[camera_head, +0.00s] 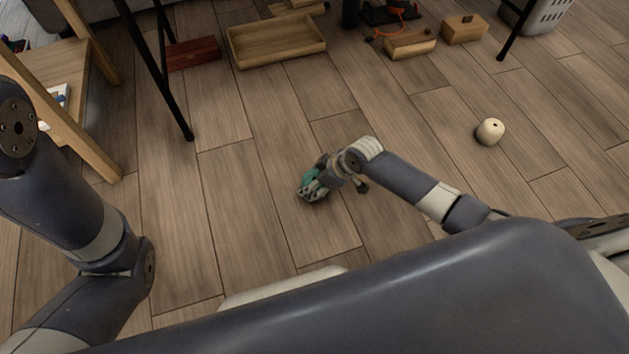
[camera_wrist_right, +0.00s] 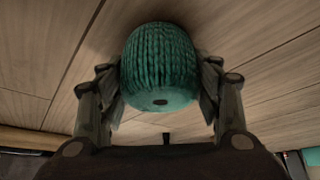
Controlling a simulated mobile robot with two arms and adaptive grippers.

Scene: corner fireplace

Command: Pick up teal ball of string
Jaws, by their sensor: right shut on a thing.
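The teal ball of string (camera_wrist_right: 160,62) fills the middle of the right wrist view, a ribbed round ball with a small dark hole in its near face. My right gripper (camera_wrist_right: 161,88) has one finger against each side of it and is shut on it. In the head view the right gripper (camera_head: 312,187) is low over the wood floor near the middle, and only a bit of the teal ball (camera_head: 308,177) shows beside the fingers. I cannot tell whether the ball touches the floor. My left arm comes in at the left, and its gripper is out of view.
A cream round object (camera_head: 490,131) lies on the floor at right. A wooden tray (camera_head: 276,57), a red-brown box (camera_head: 193,53) and wooden boxes (camera_head: 410,46) are at the back. Thin black legs (camera_head: 176,95) and a wooden frame (camera_head: 70,125) stand left. Floor around the gripper is clear.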

